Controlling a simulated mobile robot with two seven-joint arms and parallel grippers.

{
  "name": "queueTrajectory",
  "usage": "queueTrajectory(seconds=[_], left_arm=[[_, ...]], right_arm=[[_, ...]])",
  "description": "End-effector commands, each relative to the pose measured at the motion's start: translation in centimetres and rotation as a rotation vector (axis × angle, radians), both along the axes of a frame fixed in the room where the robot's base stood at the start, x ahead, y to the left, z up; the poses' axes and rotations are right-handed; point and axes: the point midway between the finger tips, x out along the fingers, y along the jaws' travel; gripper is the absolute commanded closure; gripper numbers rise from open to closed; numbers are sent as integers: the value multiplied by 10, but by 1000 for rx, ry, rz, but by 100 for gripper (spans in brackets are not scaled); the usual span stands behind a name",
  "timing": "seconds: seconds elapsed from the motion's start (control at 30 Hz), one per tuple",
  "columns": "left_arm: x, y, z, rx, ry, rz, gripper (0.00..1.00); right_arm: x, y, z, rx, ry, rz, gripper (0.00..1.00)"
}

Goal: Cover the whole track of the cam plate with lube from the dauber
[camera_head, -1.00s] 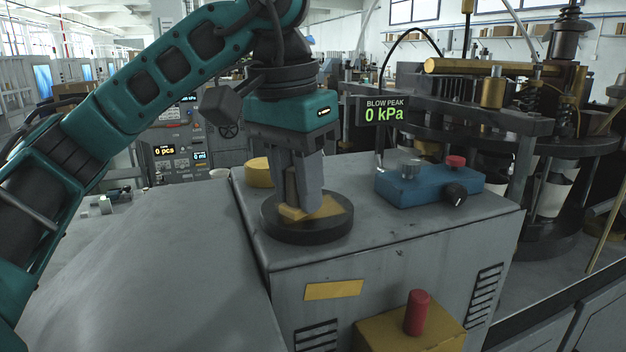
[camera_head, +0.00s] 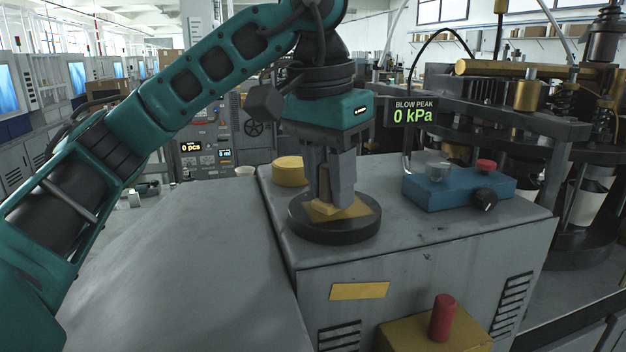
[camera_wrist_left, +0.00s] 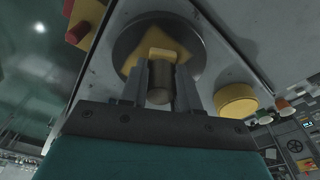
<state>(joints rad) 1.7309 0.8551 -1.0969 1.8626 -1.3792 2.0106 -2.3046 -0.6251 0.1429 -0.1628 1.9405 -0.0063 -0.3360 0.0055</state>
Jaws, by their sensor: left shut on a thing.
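My left gripper (camera_head: 331,204) points down over a round dark dish (camera_head: 340,233) on top of the grey machine cabinet. In the left wrist view, the gripper (camera_wrist_left: 160,78) is shut on the dauber (camera_wrist_left: 158,86), a short cylinder with a yellow tip. The tip is over a yellow, angular piece (camera_wrist_left: 180,50) lying in the dish, which looks like the cam plate. That piece also shows in the head view (camera_head: 362,207), partly hidden behind the fingers. I cannot tell whether the tip touches it, nor see lube on a track. My right gripper is not in view.
A round yellow tin (camera_head: 290,171) stands behind the dish. A blue box (camera_head: 455,188) with knobs sits to its right. A red button on a yellow box (camera_head: 441,318) is at the front. Dark machinery stands at the far right.

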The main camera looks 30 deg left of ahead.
Motion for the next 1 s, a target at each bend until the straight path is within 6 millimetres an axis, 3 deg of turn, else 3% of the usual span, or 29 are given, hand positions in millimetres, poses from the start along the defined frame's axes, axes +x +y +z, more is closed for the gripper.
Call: queueTrajectory(seconds=[0.7,1.0], left_arm=[[34,-30,-1,2,6,-2,98],[32,-27,2,2,3,0,98]], right_arm=[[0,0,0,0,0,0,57],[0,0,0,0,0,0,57]])
